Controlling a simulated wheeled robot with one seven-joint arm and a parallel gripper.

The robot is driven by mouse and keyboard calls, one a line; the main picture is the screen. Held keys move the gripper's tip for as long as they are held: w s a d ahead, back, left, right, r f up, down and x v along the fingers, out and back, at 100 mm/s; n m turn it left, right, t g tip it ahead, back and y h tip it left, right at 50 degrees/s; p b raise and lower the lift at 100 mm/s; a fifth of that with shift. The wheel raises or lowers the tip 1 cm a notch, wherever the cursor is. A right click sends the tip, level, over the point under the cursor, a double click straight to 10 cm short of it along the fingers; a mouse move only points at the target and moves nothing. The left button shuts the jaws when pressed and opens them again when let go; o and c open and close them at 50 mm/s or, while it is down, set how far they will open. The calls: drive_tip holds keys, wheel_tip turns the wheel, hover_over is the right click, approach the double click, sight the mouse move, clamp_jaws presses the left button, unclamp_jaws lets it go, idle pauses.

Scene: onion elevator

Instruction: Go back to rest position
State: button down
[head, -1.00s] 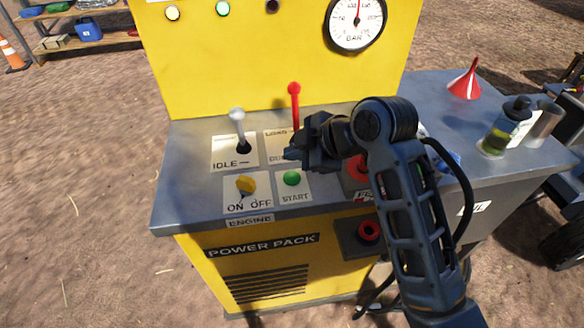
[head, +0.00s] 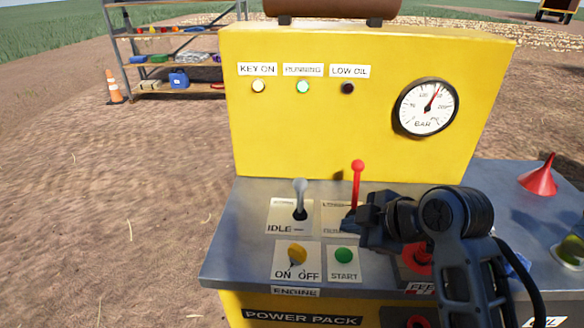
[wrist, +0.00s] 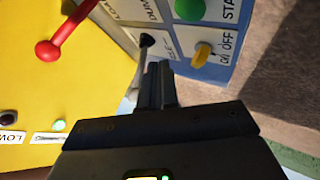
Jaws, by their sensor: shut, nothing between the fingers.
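My gripper (head: 352,222) is shut and empty. In the head view it is in front of the red-knobbed lever (head: 357,182), over that lever's label plate and just above the green START button (head: 345,255). In the wrist view my shut fingers (wrist: 160,84) point toward the IDLE label, with the grey lever (wrist: 137,80) partly hidden behind them. The red lever (wrist: 68,32) stands apart at the upper left there. My arm comes in from the lower right of the head view.
The yellow power pack panel (head: 330,130) carries a BAR gauge (head: 426,107), lit KEY ON and RUNNING lamps, and a dark LOW OIL lamp. A yellow key switch (head: 297,255) is by START. A red funnel (head: 540,177) stands right. Open dirt lies left.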

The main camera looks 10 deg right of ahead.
drive_tip(key=s+a+f+m+t+h, duration=0.15)
drive_tip(key=s+f+m, duration=0.3)
drive_tip(key=s, duration=0.45)
drive_tip(key=s+a+f+m+t+h, duration=0.15)
drive_tip(key=s+f+m, duration=0.3)
drive_tip(key=s, duration=0.45)
drive_tip(key=s+d+r+m+t, duration=0.1)
drive_tip(key=s+r, duration=0.4)
drive_tip(key=s, duration=0.5)
drive_tip(key=s+d+r+m+t, duration=0.1)
drive_tip(key=s+r, duration=0.4)
drive_tip(key=s, duration=0.6)
drive_tip(key=m+t, duration=0.1)
drive_tip(key=m, duration=0.1)
drive_tip(key=shift+s+d+r+m+h, duration=0.25)
drive_tip(key=shift+s+d+m+h, duration=0.05)
drive_tip(key=shift+d+m+h, duration=0.1)
